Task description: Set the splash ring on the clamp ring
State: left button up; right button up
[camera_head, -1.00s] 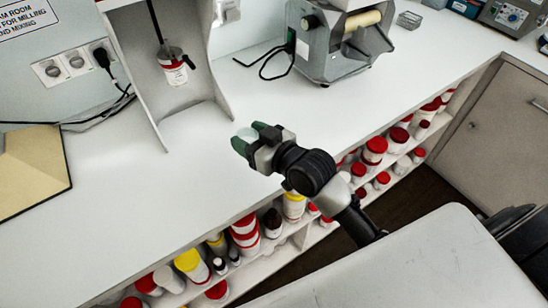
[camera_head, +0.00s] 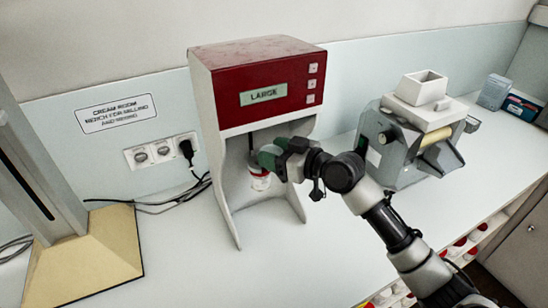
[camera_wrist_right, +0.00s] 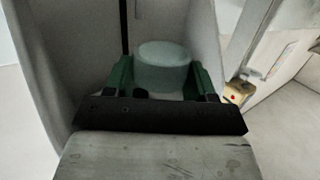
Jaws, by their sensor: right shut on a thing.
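My right gripper (camera_head: 272,157) is in the open bay of the red-topped mixer (camera_head: 262,85). In the right wrist view its green fingers (camera_wrist_right: 160,78) are shut on a pale teal cylinder, the splash ring (camera_wrist_right: 163,62). In the head view the fingers mostly hide the ring. A white jar with a red band (camera_head: 260,180) is just below the fingers, partly hidden by them. The clamp ring around the jar cannot be made out now. A thin dark shaft (camera_wrist_right: 124,28) stands behind the left finger. My left gripper is out of view.
The mixer's white side walls (camera_head: 227,180) stand close on both sides of the gripper. A grey mill (camera_head: 400,140) stands to the right. Wall sockets with a black cable (camera_head: 160,152) are at left. The white counter (camera_head: 185,260) in front is clear.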

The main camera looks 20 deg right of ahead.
jog(key=shift+w+a+f+b, duration=0.1)
jog(key=shift+w+a+b, duration=0.05)
jog(key=shift+w, duration=0.35)
jog(key=shift+w+a+b, duration=0.15)
jog(key=shift+w, duration=0.3)
jog(key=w, duration=0.1)
jog(key=w+a+b, duration=0.1)
jog(key=w, duration=0.1)
jog(key=shift+w, duration=0.45)
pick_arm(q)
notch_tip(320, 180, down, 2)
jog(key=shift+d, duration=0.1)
pick_arm(e)
jog(key=shift+w, duration=0.1)
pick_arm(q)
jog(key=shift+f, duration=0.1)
pick_arm(e)
jog(key=shift+f, duration=0.1)
pick_arm(q)
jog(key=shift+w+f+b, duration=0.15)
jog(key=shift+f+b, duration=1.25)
jog(key=shift+b, duration=0.15)
pick_arm(e)
jog(key=shift+f, duration=1.4)
